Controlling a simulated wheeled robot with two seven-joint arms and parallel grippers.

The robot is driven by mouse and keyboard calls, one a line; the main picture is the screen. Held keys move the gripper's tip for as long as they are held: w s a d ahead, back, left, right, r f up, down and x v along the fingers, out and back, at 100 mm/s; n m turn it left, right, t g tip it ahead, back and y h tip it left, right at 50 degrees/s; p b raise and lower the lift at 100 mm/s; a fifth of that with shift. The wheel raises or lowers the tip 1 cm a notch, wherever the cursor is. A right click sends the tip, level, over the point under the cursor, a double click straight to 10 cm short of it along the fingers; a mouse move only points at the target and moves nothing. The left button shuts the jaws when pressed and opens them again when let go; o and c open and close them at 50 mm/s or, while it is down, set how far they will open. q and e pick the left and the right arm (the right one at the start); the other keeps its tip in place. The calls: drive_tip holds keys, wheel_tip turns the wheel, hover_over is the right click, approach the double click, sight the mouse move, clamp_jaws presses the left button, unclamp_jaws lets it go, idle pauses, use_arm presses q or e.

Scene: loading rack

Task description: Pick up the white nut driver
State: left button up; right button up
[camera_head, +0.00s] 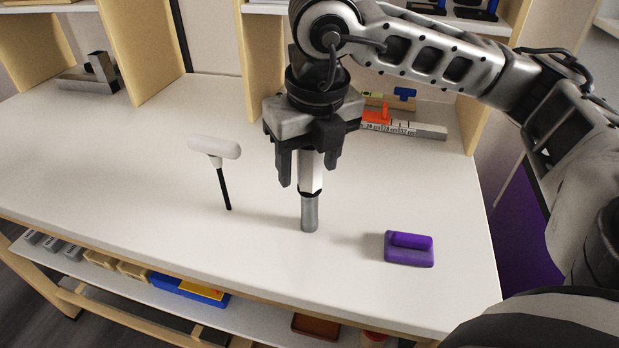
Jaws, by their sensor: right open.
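An upright tool with a white upper part, a dark ring and a grey metal lower end (310,205) stands on the white table. It looks like the white nut driver, though its top is hidden by my right gripper. My right gripper (307,171) points down directly over it, with open fingers on either side of its white upper part. I cannot tell whether the fingers touch it. A tool with a white T-shaped handle and a thin black shaft (224,186) stands to the left, apart from the gripper. My left gripper is not in view.
A purple block with a raised handle (408,250) lies to the right on the table (130,165). A grey ruler-like bar (420,131) with orange and blue pieces lies behind the gripper. A grey metal part (88,75) sits at the back left. Wooden dividers stand along the back.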

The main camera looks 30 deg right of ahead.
drive_tip(key=c, duration=1.1)
drive_tip(key=shift+r, duration=0.1)
